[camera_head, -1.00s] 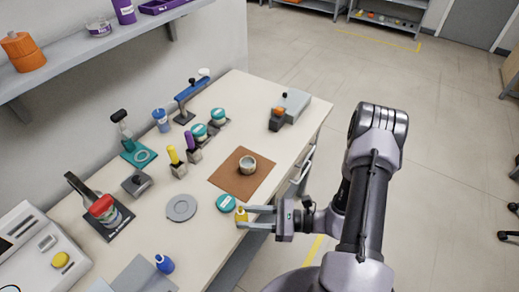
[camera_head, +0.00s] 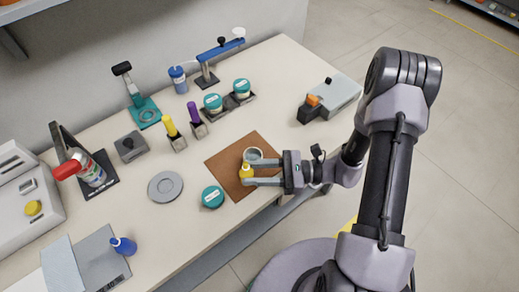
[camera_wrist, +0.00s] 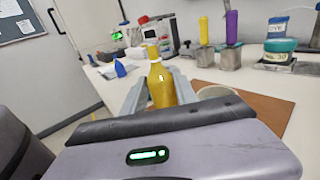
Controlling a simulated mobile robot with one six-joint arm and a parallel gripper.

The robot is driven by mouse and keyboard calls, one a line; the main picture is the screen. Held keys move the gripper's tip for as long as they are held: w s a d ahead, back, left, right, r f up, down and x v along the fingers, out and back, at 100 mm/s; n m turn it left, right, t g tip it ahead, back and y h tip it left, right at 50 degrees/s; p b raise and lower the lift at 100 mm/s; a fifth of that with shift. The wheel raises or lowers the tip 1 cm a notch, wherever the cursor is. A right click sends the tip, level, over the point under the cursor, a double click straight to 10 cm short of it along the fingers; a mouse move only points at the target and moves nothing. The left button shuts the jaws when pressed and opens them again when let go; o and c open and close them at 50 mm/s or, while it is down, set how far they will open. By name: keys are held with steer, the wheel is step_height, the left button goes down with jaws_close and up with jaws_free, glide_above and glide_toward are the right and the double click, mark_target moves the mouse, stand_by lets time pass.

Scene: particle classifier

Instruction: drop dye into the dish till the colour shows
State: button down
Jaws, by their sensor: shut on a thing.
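My gripper (camera_head: 262,174) is shut on a small yellow dropper bottle (camera_head: 246,172), held upright between its fingers. The bottle also shows in the wrist view (camera_wrist: 160,84), between the two grey fingers. The dish (camera_head: 253,154) is a small round grey cup on the brown mat (camera_head: 225,162). The bottle is at the dish's near-left side, over the mat; I cannot tell whether they touch. The dish's inside is partly visible and shows no clear colour. In the wrist view the dish's rim (camera_wrist: 214,91) shows just right of the right finger.
A teal-lidded jar (camera_head: 212,197) stands left of the mat, with a grey round plate (camera_head: 165,187) beyond it. A blue bottle (camera_head: 123,246) stands at the front left. Yellow and purple droppers stand in holders behind. A grey box (camera_head: 333,93) sits at the right.

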steer(key=shift+w+m, duration=0.1)
steer(key=shift+m, duration=0.2)
steer(key=shift+w+d+m, duration=0.1)
steer(key=shift+w+m, duration=0.2)
steer(key=shift+m, duration=0.4)
steer(key=shift+w+d+r+m+y+p, duration=0.1)
steer(key=shift+w+r+m+y+p, duration=0.15)
steer(key=shift+r+m, duration=0.2)
steer(key=shift+w+d+r+m+y+p, duration=0.1)
steer(key=shift+w+r+m+y+p, duration=0.1)
steer(key=shift+r+m+p, duration=0.25)
steer(key=shift+w+f+m+t+b, duration=0.2)
steer(key=shift+w+m+t+b, duration=0.15)
steer(key=shift+m, duration=0.75)
steer(key=shift+w+d+r+m+y+p, duration=0.2)
steer(key=shift+w+r+m+p, duration=0.25)
steer(key=shift+r+m, duration=0.3)
steer(key=shift+f+m+t, duration=0.25)
steer(key=shift+m+t, duration=0.1)
steer(key=shift+m, duration=0.9)
steer(key=shift+s+a+f+m+t+y, duration=0.1)
steer(key=shift+m+t+y, duration=0.1)
steer(key=shift+m, duration=0.25)
steer(key=shift+s+f+m+t+y, duration=0.1)
steer(key=shift+m+t, duration=0.1)
steer(key=shift+m, duration=0.25)
